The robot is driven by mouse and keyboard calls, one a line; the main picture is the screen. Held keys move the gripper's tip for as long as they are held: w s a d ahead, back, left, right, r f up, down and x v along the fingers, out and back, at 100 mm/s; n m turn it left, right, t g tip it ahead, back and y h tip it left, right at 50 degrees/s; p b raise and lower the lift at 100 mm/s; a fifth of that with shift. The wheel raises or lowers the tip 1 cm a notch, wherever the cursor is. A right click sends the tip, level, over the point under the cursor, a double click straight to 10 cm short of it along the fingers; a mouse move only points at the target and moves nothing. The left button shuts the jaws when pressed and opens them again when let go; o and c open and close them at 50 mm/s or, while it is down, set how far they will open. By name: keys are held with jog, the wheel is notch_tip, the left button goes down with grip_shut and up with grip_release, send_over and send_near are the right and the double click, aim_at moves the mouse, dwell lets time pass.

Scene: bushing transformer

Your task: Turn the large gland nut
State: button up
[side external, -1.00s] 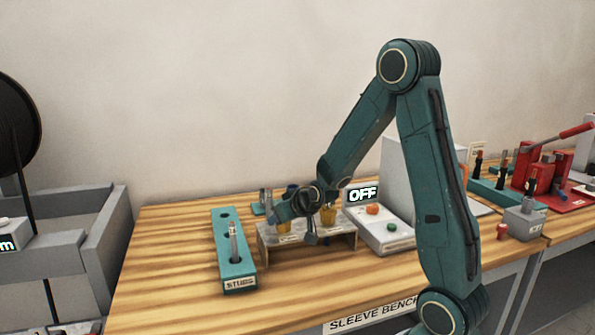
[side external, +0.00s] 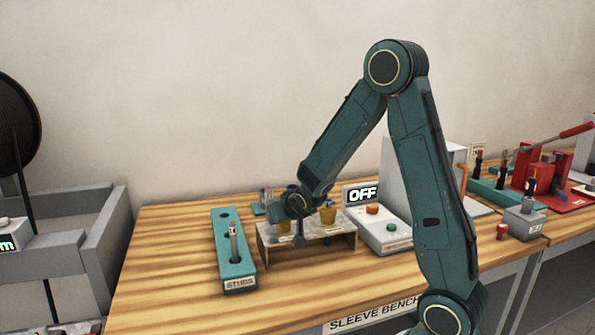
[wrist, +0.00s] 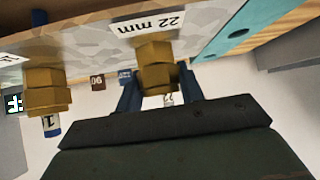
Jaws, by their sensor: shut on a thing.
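A brass gland nut (wrist: 157,70) stands beside the "22 mm" label on the grey plate in the wrist view. The blue fingers of my gripper (wrist: 160,92) lie on either side of it, shut on it. In the side view my gripper (side external: 294,216) is low over the left part of the small plate stand (side external: 348,240), and my wrist mostly hides this nut. A second brass nut (side external: 328,215) stands to its right on the same stand, clear of my gripper; it also shows at the left of the wrist view (wrist: 46,92).
A teal studs rack (side external: 233,250) with an upright stud stands left of the plate stand. The wooden bench (side external: 180,285) is clear at the front left.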

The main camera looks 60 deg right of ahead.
jog(key=shift+s+a+f+m+g, duration=0.2)
jog(key=shift+f+m+g, duration=0.1)
jog(key=shift+m, duration=0.2)
jog(key=shift+m+g+h, duration=0.6)
jog(key=shift+m+h, duration=0.2)
jog(key=shift+m, duration=0.1)
jog(key=o, duration=1.9)
jog(key=shift+w+d+r, duration=0.1)
jog(key=shift+r, duration=0.1)
jog(key=shift+r, duration=0.1)
jog(key=shift+v, duration=2.95)
